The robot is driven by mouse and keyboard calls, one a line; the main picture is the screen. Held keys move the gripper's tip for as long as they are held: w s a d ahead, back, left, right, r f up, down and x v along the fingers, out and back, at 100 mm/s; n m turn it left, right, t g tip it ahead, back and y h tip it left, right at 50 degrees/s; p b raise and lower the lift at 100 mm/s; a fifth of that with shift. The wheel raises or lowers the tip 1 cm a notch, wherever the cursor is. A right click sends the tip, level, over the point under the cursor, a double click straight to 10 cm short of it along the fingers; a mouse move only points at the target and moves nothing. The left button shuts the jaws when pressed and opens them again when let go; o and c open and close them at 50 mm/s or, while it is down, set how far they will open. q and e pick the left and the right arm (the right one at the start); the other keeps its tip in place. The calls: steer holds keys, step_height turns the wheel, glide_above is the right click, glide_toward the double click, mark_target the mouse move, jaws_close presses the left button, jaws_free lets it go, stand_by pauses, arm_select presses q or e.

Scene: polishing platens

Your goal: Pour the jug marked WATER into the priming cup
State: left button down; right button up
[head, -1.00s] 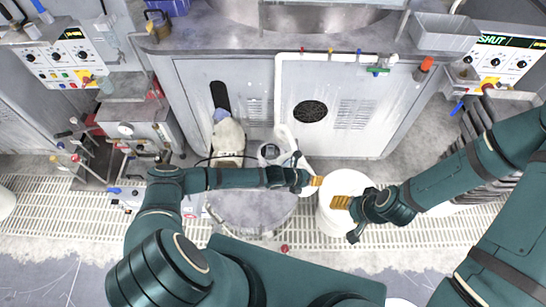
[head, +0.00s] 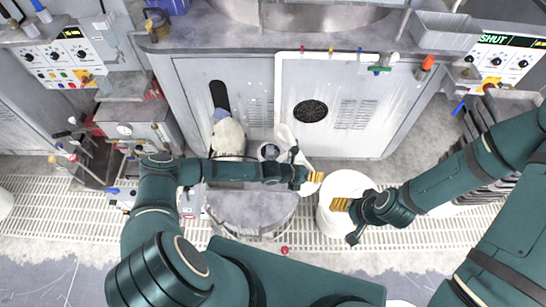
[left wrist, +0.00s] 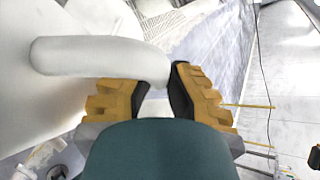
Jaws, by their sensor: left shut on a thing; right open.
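My left gripper (left wrist: 155,88) is shut on the white handle of a jug (left wrist: 90,54). The smooth white body fills the left of the left wrist view, and no marking shows. In the head view my left gripper (head: 316,177) is near the floor grating's middle, beside a white shape partly hidden by my arm, which seems to be the jug. A small dark-mouthed round fitting (head: 270,151), possibly the priming cup, is just left of that shape. My right gripper (head: 341,204) is open and empty over the white bucket.
The white bucket (head: 347,181) stands right of my left gripper. A round grey drum lid (head: 250,208) lies below my left forearm. A whitish bag-like object (head: 229,137) is left of the fitting. The grey cabinet (head: 350,125) rises behind.

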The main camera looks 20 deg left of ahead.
mark_target(312, 169)
arm_select(q)
steer(key=shift+w+a+r+n+h+b, duration=0.15)
steer(key=shift+a+r+h+b, duration=0.1)
steer(key=shift+r+b, duration=0.3)
steer(key=shift+w+a+r+n+h+b, duration=0.15)
steer(key=shift+r+h+b, duration=0.1)
steer(key=shift+r+b, duration=0.3)
stand_by(0.4)
steer(key=shift+w+a+r+n+h+b, duration=0.1)
steer(key=shift+a+r+n+h+b, duration=0.15)
steer(key=shift+r+b, duration=0.35)
steer(key=shift+w+a+r+n+h+b, duration=0.15)
steer(key=shift+a+r+h+b, duration=0.2)
steer(key=shift+b, duration=0.55)
stand_by(3.9)
steer(key=shift+s+d, duration=0.1)
